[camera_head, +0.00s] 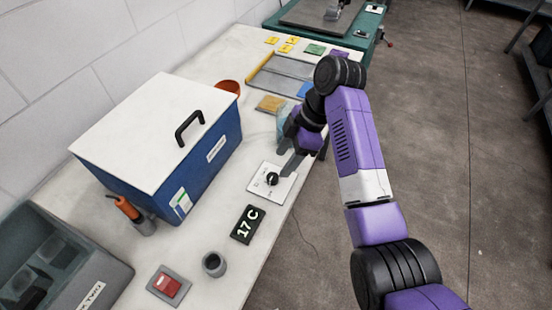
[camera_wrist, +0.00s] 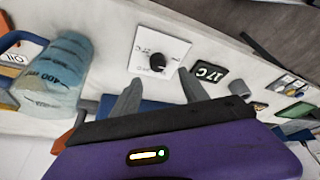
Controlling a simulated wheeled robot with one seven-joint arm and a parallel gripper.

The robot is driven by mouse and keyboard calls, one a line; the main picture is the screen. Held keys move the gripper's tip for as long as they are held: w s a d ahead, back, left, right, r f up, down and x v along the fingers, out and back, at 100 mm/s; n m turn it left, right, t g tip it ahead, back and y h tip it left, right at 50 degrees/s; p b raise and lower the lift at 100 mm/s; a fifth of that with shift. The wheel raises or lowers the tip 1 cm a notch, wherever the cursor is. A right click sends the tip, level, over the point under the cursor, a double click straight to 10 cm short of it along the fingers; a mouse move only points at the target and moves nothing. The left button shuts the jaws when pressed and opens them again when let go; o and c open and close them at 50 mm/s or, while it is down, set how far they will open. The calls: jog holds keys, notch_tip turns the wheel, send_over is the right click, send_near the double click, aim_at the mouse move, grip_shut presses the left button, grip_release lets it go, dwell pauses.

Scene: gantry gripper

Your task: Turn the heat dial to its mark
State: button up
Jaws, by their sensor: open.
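The heat dial is a black round knob (camera_head: 272,179) on a white square panel (camera_head: 261,190) near the bench's front edge. In the wrist view the knob (camera_wrist: 158,61) sits on the panel (camera_wrist: 143,51), with small printed marks around it. Which mark the knob points to is too small to tell. My gripper (camera_head: 288,160) is open and empty, beside the knob at the panel's far edge in the head view. In the wrist view its two fingertips (camera_wrist: 158,82) are spread either side of the knob, apart from it. A black display (camera_head: 247,224) reads 17 C; it also shows in the wrist view (camera_wrist: 209,72).
A blue box (camera_head: 205,160) with a white lid and black handle stands left of the panel. A grey cup (camera_head: 214,264) and red switch (camera_head: 168,284) are nearer. A grey tray (camera_head: 280,78) lies farther back.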

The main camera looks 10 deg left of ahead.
aim_at(273, 176)
jog(key=shift+w+a+f, duration=0.15)
jog(key=shift+f, duration=0.3)
jog(key=shift+x, duration=3.4)
grip_shut()
